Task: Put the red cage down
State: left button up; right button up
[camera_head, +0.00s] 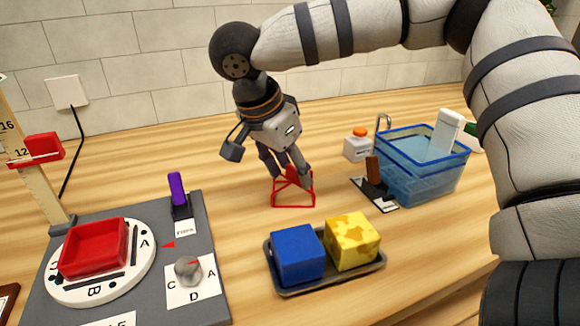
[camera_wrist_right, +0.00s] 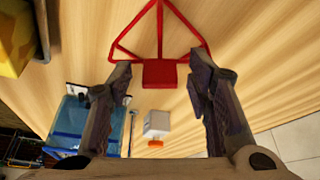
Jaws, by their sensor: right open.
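The red cage (camera_head: 293,203) is an open wire frame with a solid red block at its top. It stands upright on the wooden table in the middle of the head view. My right gripper (camera_head: 287,175) points down at the top of the cage, and its fingers partly hide it there. In the right wrist view the cage's red top block (camera_wrist_right: 159,73) lies between the two fingertips, with a gap on each side. The right gripper (camera_wrist_right: 161,88) is open and not clamped on the cage. My left gripper is not in view.
A dark tray (camera_head: 330,283) with a blue cube (camera_head: 297,254) and a yellow cube (camera_head: 351,241) sits just in front. A blue basin (camera_head: 425,175) and a white bottle (camera_head: 358,149) with orange cap stand right. A grey board (camera_head: 205,270) with a red dish (camera_head: 94,248) lies left.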

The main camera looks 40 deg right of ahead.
jog(key=shift+r, duration=0.1)
jog(key=v, duration=1.2)
jog(key=shift+r, duration=0.1)
